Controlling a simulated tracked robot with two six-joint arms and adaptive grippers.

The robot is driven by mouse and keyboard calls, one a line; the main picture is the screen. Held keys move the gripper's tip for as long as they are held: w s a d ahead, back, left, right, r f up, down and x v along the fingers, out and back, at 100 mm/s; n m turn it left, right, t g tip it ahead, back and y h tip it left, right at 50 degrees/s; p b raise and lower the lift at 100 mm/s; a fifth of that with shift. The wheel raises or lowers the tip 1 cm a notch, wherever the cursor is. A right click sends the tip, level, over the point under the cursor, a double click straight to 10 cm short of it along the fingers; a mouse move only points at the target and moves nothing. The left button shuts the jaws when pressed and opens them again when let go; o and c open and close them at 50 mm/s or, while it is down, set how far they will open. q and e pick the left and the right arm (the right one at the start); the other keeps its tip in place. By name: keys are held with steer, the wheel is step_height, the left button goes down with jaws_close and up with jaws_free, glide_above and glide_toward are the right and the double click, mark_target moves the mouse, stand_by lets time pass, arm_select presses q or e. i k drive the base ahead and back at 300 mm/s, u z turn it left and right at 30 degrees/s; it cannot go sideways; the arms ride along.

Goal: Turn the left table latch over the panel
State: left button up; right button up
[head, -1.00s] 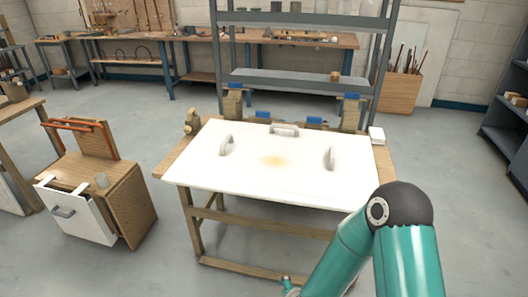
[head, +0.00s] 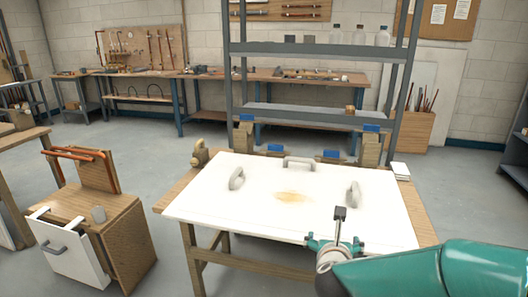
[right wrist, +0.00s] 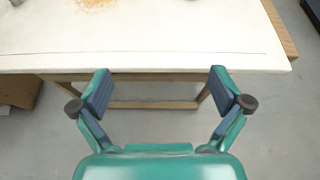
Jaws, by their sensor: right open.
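The white panel (head: 230,205) lies flat on the wooden table (head: 190,240), with grey handles (head: 299,163) and a yellowish stain on it. My right gripper (head: 335,242) is open and empty at the panel's front edge. In the right wrist view its spread fingers (right wrist: 159,85) are over the front edge and floor. My left gripper is out of view.
A grey shelf rack (head: 300,107) rises behind. A small cabinet (head: 120,235) with orange pipe stands at left. Floor is clear between it and the table.

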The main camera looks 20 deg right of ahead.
mark_target(272, 147)
steer(key=z, duration=0.05)
steer(key=i, duration=1.8)
